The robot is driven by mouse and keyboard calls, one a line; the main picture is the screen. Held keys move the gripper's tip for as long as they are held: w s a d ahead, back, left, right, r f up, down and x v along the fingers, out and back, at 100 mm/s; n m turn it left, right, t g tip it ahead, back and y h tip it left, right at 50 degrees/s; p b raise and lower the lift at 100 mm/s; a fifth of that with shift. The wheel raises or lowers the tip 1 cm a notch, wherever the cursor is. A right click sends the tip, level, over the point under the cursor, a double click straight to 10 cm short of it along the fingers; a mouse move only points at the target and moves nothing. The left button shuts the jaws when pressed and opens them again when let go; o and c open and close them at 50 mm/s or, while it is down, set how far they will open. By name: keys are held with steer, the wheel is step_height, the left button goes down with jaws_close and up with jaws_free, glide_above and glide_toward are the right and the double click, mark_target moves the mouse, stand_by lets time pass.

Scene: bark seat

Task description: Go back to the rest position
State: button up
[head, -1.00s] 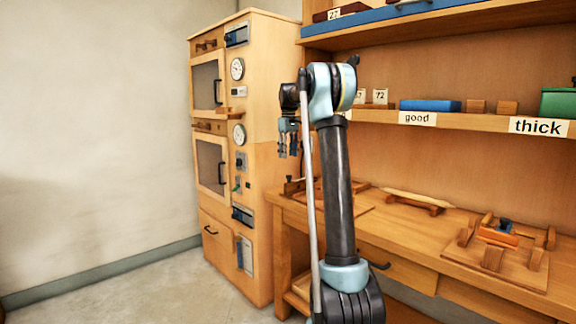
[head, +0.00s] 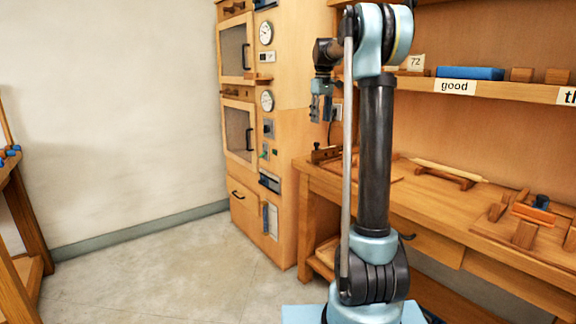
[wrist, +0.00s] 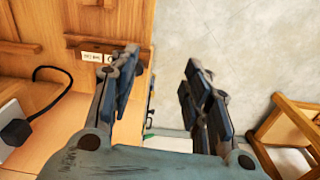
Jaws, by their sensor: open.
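My gripper (head: 321,108) hangs pointing down at the end of my raised, folded arm, in front of the side of the wooden oven cabinet (head: 285,130). In the wrist view my gripper (wrist: 165,85) has its two fingers spread apart, with nothing between them but floor and a cabinet edge. It is open and empty. My arm stands upright in the middle of the head view and hides part of the bench and shelf behind it.
A wooden workbench (head: 440,212) with a rolling pin (head: 450,170) and wooden jigs runs along the right. A shelf (head: 520,92) above it holds a blue box (head: 470,73). A wooden stand (head: 28,225) is at the left edge. The floor (head: 150,275) between is clear.

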steer(key=s+d+f+m+t, duration=0.15)
steer(key=s+f, duration=0.35)
steer(key=s, duration=0.9)
steer(key=s+d+f+m, duration=0.15)
steer(key=s+f, duration=0.25)
steer(key=s, duration=0.9)
steer(key=s+f+m, duration=0.3)
steer(key=s+f, duration=1.6)
steer(key=f, duration=0.1)
steer(key=shift+s+d+f, duration=0.2)
steer(key=shift+s, duration=0.1)
steer(key=shift+t, duration=0.25)
steer(key=shift+w+f, duration=0.2)
steer(key=shift+w, duration=0.2)
